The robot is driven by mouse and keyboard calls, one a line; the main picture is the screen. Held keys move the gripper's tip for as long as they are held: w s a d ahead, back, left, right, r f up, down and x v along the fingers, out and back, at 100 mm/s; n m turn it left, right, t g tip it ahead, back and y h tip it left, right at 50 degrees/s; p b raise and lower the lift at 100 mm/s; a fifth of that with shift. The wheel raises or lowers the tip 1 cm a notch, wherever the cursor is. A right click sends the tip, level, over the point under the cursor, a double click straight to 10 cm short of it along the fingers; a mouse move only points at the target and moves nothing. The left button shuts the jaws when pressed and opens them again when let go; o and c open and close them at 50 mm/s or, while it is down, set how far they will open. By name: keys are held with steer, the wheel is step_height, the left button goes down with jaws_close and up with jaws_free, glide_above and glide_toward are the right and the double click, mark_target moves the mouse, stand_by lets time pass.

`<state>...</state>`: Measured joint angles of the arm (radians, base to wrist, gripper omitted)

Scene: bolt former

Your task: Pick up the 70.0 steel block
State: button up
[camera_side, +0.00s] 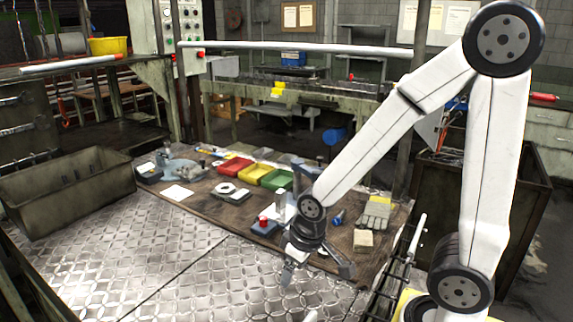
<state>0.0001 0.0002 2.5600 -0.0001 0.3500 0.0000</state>
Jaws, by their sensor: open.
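My gripper (317,273) is in the lower middle of the side view, pointing down over the front edge of the wooden board. Its two fingers are spread apart, with nothing visible between them. I cannot make out a block marked 70.0. A small pale upright piece (281,208) stands just left of my wrist, partly hidden, and I cannot tell whether it is a steel block. My wrist hides part of the board.
A large bin (70,187) stands left. The diamond-plate surface (150,250) is mostly clear.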

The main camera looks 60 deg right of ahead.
mark_target(281, 202)
stand_by(0.3)
